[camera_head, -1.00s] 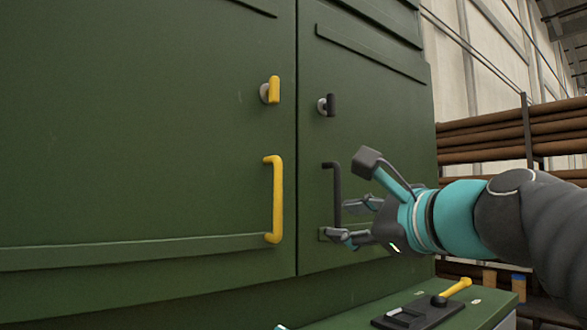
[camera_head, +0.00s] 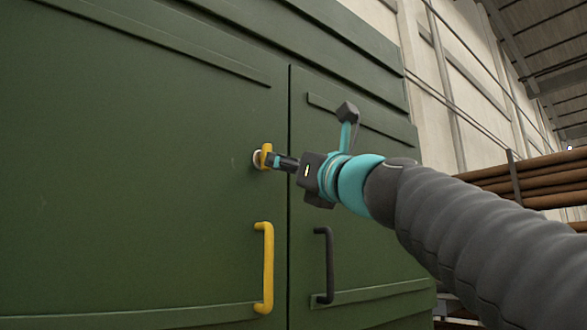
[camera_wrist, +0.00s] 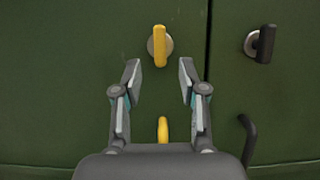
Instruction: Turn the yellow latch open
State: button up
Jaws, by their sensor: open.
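The yellow latch (camera_head: 266,156) is a short upright handle on a pale round base, on the left green door (camera_head: 150,180) near its right edge. In the wrist view the latch (camera_wrist: 160,46) stands upright, just beyond and between my two fingertips. My gripper (camera_head: 279,160) is open and empty, pointing at the latch; in the wrist view the fingers (camera_wrist: 160,75) are spread to either side below it. In the head view a fingertip overlaps the latch's right side. I cannot tell whether they touch.
A yellow pull handle (camera_head: 267,268) is below the latch. On the right door are a black handle (camera_head: 325,265) and a black latch (camera_wrist: 262,43). The door seam (camera_wrist: 208,45) runs between them. Brown rolls (camera_head: 535,182) lie on a rack at right.

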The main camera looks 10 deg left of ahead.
jog(key=p+x, duration=0.1)
jog(key=x, duration=0.5)
jog(key=shift+p, duration=0.4)
jog(key=shift+f, duration=0.1)
grip_shut()
